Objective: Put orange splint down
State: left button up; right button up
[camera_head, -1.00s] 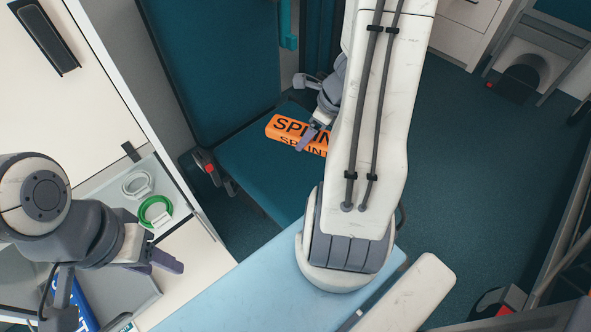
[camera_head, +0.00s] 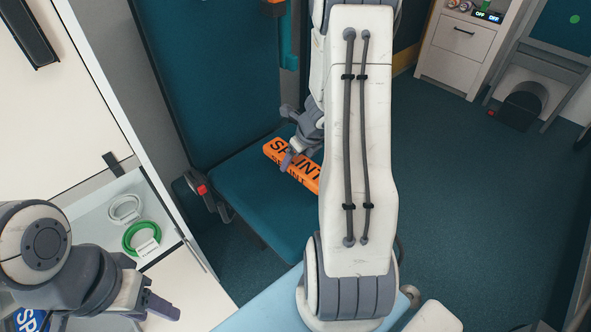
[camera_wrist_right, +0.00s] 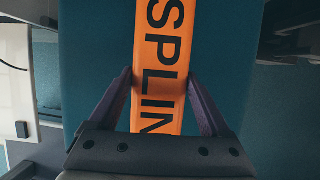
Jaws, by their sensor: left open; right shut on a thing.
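The orange splint (camera_head: 276,149) is a long orange block with black lettering. It is over the seat of the teal chair (camera_head: 229,172); I cannot tell whether it touches the seat. My right gripper (camera_head: 290,158) is shut on the splint, and my right arm hides its far end. In the right wrist view the fingers (camera_wrist_right: 158,85) are on both sides of the splint (camera_wrist_right: 163,50), with the teal surface behind it. My left gripper (camera_head: 165,305) is open and empty at the lower left, by the white counter.
A tray (camera_head: 165,215) at the left holds a white coil (camera_head: 125,208) and a green coil (camera_head: 141,237). A light-blue surface (camera_head: 262,306) lies at the bottom. White drawers (camera_head: 459,50) stand at the back right. The floor (camera_head: 450,190) at the right is clear.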

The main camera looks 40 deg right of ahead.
aim_at(294, 168)
jog(key=shift+w+f, duration=0.2)
notch_tip(294, 168, down, 4)
jog(key=b, duration=0.3)
jog(key=shift+b, duration=0.35)
jog(key=shift+r, duration=0.1)
